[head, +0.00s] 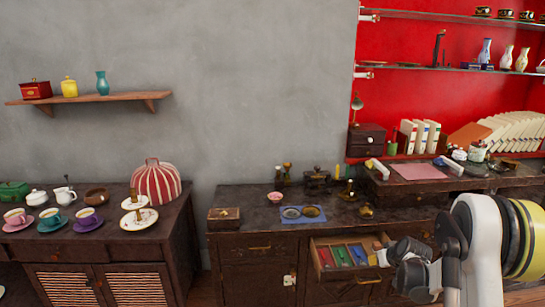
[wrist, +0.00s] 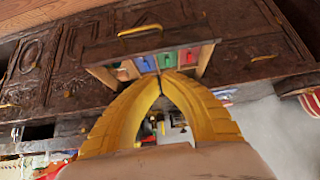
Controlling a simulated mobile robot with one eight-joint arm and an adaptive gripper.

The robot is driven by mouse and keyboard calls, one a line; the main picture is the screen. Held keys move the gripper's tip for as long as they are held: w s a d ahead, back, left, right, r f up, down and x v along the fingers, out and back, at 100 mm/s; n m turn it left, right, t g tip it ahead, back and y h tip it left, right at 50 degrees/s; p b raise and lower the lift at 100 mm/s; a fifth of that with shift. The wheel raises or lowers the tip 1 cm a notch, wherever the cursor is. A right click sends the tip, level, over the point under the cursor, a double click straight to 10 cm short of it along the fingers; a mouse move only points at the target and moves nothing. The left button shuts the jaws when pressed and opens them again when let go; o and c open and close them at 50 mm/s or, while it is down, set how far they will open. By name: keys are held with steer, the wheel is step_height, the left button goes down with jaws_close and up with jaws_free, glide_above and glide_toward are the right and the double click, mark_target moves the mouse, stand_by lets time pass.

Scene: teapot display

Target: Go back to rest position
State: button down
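My gripper (wrist: 166,74) has two curved yellow fingers, and their tips meet with nothing visible between them. In the head view my arm reaches in from the lower right, and the gripper end is at the right side of an open drawer (head: 343,280). In the wrist view, which looks upside down, the fingertips overlap the drawer (wrist: 100,54) in the picture. Whether they touch it I cannot tell. The drawer holds red, green and blue items in compartments.
The drawer sticks out of a dark wooden cabinet (head: 255,276). A blue mat (head: 303,220) and small metal things stand on top. At the left, another cabinet (head: 140,247) bears cups, saucers and a striped cozy (head: 157,182). A wall shelf (head: 125,97) hangs above it.

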steer(key=s+a+r, duration=0.7)
steer(key=s+r, duration=0.1)
steer(key=r, duration=0.3)
steer(key=s+a+r, duration=0.7)
steer(key=r, duration=0.4)
steer(key=s+a, duration=0.3)
steer(key=s, duration=0.8)
steer(key=s+a+g, duration=0.1)
steer(key=s+a, duration=0.2)
steer(key=s, duration=0.9)
steer(key=shift+s+a+r+m, duration=0.25)
steer(key=shift+a+r+m, duration=0.1)
steer(key=shift+r, duration=0.1)
